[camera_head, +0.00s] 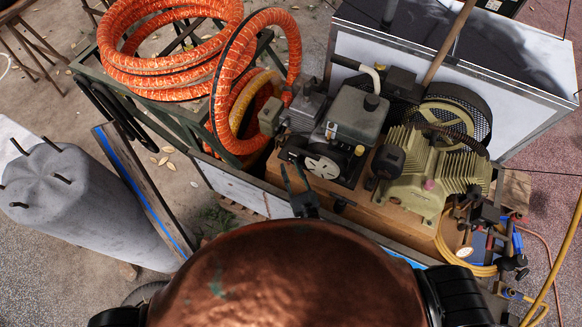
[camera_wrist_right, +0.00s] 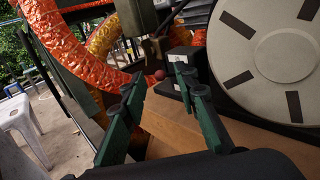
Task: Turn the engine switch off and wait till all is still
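The engine (camera_head: 355,120) sits on the cart's wooden deck, with a pale round disc cover (camera_head: 322,166) on its near side. In the right wrist view this disc (camera_wrist_right: 285,55) fills the upper right. My right gripper (camera_head: 294,172) is in front of the engine, left of the disc. In the wrist view its two green fingers (camera_wrist_right: 160,82) stand apart with nothing between them. A small dark red round part (camera_wrist_right: 159,75) shows beyond the fingertips, apparently not gripped. I cannot tell whether it is the engine switch, or how the switch is set. My left gripper is not in view.
The ribbed compressor (camera_head: 430,170) and its wheel (camera_head: 455,118) stand right of the engine. Coiled orange hoses (camera_head: 165,75) hang on the left rack. A white panel (camera_head: 500,60) stands behind. Yellow hose (camera_head: 475,268) lies right.

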